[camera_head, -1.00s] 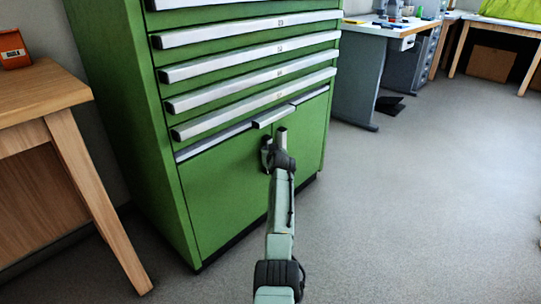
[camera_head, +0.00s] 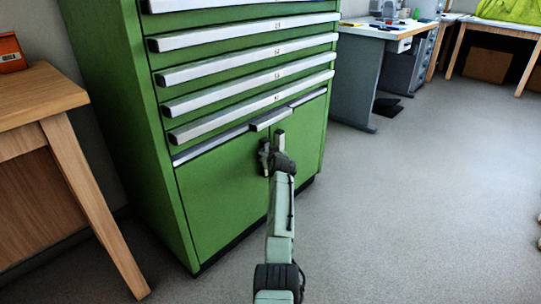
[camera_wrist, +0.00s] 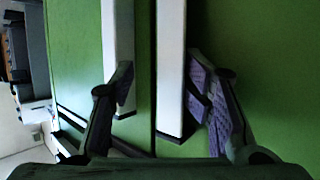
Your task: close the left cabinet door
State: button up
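The left cabinet door (camera_head: 222,195) is the green lower left panel of the cabinet, and it looks flush or nearly flush with the front. The right door (camera_head: 311,135) stands beside it with a pale vertical handle (camera_head: 281,138). My gripper (camera_head: 266,155) is at the upper inner edge of the left door. In the wrist view my gripper (camera_wrist: 165,95) is open, its fingers apart, one on each side of a white handle bar (camera_wrist: 170,65). One finger overlaps a second white bar (camera_wrist: 118,40). A thin dark seam runs between the bars. Contact cannot be told.
Several green drawers with pale handles (camera_head: 245,70) sit above the doors, all looking shut. A wooden table (camera_head: 40,95) stands close on the left. A grey desk (camera_head: 355,75) is behind on the right. The floor (camera_head: 430,190) to the right is clear.

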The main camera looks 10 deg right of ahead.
jog(key=shift+a+r, duration=0.1)
jog(key=shift+a, duration=0.1)
jog(key=v, duration=1.2)
jog(key=shift+d, duration=0.1)
dwell(0.3)
